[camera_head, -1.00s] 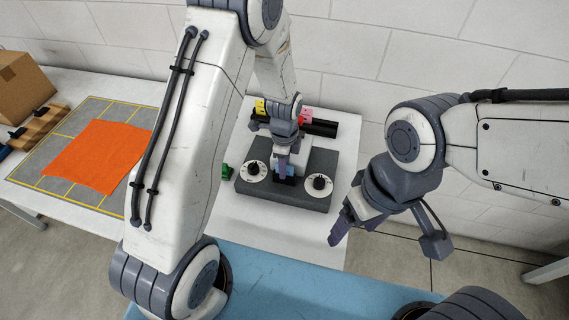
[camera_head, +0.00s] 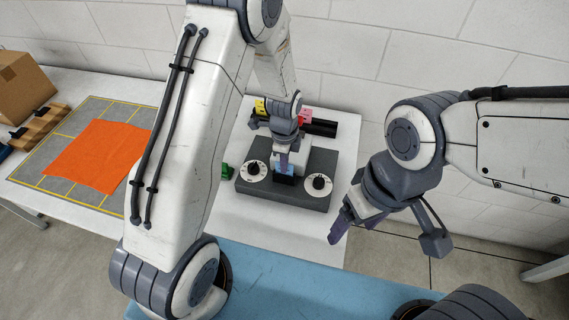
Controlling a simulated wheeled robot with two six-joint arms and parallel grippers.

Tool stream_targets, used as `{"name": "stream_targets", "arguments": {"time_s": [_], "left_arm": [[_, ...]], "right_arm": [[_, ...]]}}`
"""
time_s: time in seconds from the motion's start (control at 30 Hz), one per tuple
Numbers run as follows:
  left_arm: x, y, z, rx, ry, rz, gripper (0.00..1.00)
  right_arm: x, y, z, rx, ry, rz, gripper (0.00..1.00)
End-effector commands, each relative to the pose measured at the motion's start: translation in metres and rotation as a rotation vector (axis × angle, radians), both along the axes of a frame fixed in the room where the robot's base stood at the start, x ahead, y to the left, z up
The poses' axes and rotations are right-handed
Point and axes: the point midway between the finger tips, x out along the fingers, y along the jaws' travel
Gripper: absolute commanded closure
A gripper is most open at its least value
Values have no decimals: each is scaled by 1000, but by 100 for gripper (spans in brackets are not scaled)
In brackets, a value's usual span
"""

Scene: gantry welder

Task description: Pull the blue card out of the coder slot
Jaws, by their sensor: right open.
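The coder is a dark grey block (camera_head: 316,199) on the white table, with a round white dial on each side of its middle slot. The blue card (camera_head: 286,170) shows as a small blue patch at the slot, between the dials. My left gripper (camera_head: 284,163) points down right at the card, its fingers overlapping the card's upper part. The fingers are seen edge-on and small, so their grip on the card is unclear. My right gripper (camera_head: 385,228) is open and empty, to the right of the coder and apart from it.
Yellow and pink cards (camera_head: 305,115) and a black cylinder (camera_head: 322,128) are behind the coder. A small green object (camera_head: 227,172) is left of it. An orange cloth (camera_head: 98,156) lies on a grey mat, with a cardboard box (camera_head: 22,88) at far left.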

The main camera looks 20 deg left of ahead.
Motion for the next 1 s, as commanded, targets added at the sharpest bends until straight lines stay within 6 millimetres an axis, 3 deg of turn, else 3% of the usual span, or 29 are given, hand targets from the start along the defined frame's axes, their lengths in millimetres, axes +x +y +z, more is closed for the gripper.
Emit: {"name": "stream_targets", "arguments": {"time_s": [1.0], "left_arm": [[0, 0, 32, 0, 0, 0, 100]], "right_arm": [[0, 0, 26, 0, 0, 0, 24]]}}
